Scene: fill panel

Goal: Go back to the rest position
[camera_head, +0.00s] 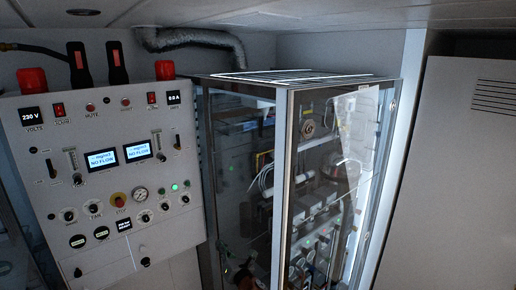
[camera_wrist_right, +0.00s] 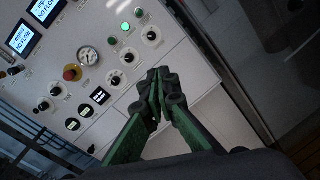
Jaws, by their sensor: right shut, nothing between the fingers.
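My right gripper (camera_wrist_right: 160,84) shows in the right wrist view, with its green and black fingers closed together and nothing between them. It points towards the lower part of the grey control panel (camera_wrist_right: 135,75), below and to the right of the knobs in that view. I cannot tell its distance from the panel. In the head view I cannot make out the right gripper clearly. My left gripper is in neither view. The control panel also stands at the left of the head view (camera_head: 60,190), with two lit screens reading "NO FLOW".
A glass-fronted cabinet (camera_head: 284,180) full of pipes and fittings stands right of the panel. A red-and-yellow stop button (camera_head: 119,200) and a round gauge (camera_head: 140,194) sit on the panel. A plain grey cabinet (camera_head: 450,180) is at the far right.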

